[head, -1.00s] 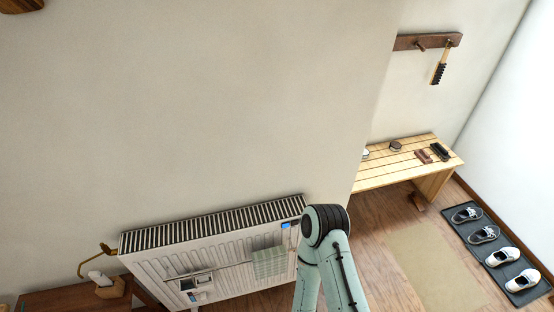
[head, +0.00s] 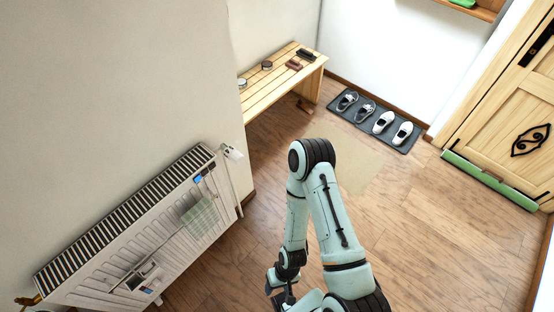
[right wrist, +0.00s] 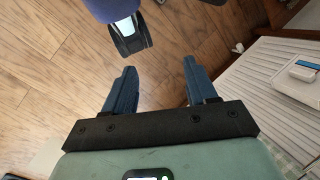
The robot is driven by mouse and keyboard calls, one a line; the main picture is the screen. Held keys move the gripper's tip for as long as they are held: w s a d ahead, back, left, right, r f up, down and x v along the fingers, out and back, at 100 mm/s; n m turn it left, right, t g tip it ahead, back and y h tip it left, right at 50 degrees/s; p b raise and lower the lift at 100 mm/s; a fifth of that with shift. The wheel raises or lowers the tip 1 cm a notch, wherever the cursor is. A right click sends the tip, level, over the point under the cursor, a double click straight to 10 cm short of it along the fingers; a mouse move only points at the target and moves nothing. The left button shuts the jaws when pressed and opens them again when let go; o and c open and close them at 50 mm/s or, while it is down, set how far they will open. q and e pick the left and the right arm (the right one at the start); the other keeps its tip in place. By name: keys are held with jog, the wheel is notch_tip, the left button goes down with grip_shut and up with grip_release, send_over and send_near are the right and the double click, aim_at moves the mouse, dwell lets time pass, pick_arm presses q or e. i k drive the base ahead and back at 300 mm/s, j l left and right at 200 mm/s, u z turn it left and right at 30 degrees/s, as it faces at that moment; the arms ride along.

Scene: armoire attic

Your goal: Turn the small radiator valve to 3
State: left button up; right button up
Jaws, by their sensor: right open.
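A small white valve knob (head: 232,152) sticks out at the upper right end of the white radiator (head: 120,235) in the head view. The number on it is too small to read. My right gripper (head: 283,294) is low in the head view, in front of the radiator and well apart from the knob. In the right wrist view its two blue-grey fingers (right wrist: 160,85) are spread with nothing between them. The radiator's panel (right wrist: 255,85) shows at the right of that view; the knob cannot be made out there. My left gripper is not in view.
A green cloth (head: 200,216) hangs on the rail at the radiator's front. A wooden bench (head: 284,80) stands beyond the wall corner. Shoes lie on a dark mat (head: 362,128) at the back. Wooden floor (head: 440,220) lies open to the right.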

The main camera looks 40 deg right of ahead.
aim_at(231, 152)
jog(key=z, duration=0.9)
